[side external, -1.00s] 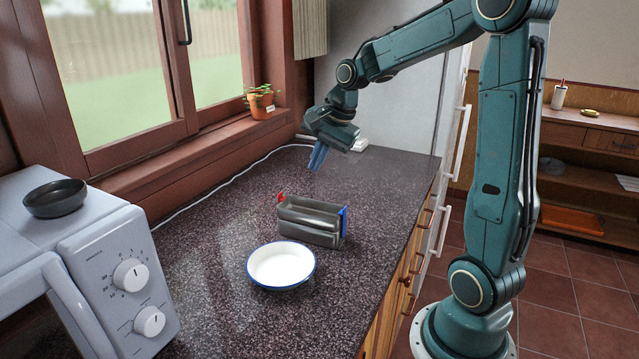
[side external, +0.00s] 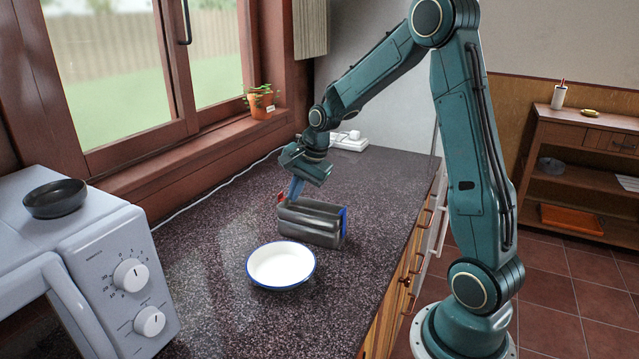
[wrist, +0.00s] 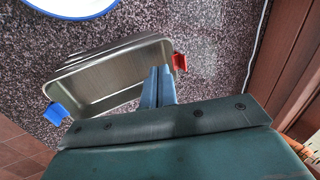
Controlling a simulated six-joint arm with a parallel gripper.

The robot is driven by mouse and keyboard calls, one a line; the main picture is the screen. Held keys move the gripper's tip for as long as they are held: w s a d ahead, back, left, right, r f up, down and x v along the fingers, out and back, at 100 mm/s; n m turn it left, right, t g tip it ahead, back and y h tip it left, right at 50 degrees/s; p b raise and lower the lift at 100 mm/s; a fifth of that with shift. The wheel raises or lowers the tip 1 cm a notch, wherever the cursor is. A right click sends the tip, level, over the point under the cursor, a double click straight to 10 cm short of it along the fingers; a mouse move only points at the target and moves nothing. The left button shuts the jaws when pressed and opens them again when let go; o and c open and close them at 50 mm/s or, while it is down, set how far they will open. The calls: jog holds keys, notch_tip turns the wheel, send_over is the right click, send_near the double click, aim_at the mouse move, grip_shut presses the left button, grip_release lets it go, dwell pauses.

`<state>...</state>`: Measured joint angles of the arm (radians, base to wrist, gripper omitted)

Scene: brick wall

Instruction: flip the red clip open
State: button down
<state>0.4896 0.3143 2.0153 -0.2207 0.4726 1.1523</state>
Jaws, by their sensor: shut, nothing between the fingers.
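The red clip (side external: 280,197) is on the left end of a grey metal box (side external: 311,225), which stands on the dark counter. A blue clip (side external: 344,220) is on its other end. In the wrist view the red clip (wrist: 180,62) sticks out from the right end of the open-topped box (wrist: 110,82), and the blue clip (wrist: 56,114) from the left end. My gripper (side external: 295,188) is shut and empty, pointing down by the red-clip end. In the wrist view its blue fingers (wrist: 158,72) overlap the box rim just left of the red clip; I cannot tell whether they touch.
A white plate with a blue rim (side external: 281,266) lies in front of the box. A microwave (side external: 110,275) with a dark bowl (side external: 55,198) on top stands at the left. A plant pot (side external: 261,104) sits on the windowsill. The counter right of the plate is clear.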

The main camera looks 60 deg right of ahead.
aim_at(281, 198)
jog(key=shift+w, duration=0.85)
jog(key=shift+w+a+r+g, duration=0.1)
jog(key=shift+w+g, duration=0.55)
jog(key=shift+g, duration=0.05)
jog(key=shift+w+g, duration=0.55)
jog(key=shift+g, duration=0.05)
jog(key=w+g, duration=0.1)
jog(key=w, duration=0.1)
jog(key=w+f+g, duration=0.1)
jog(key=w+g, duration=0.1)
jog(key=w, duration=0.1)
jog(key=shift+a, duration=0.2)
jog(key=shift+s+f, duration=0.1)
jog(key=shift+s, duration=0.15)
jog(key=shift+s+f, duration=0.15)
jog(key=shift+s, duration=0.45)
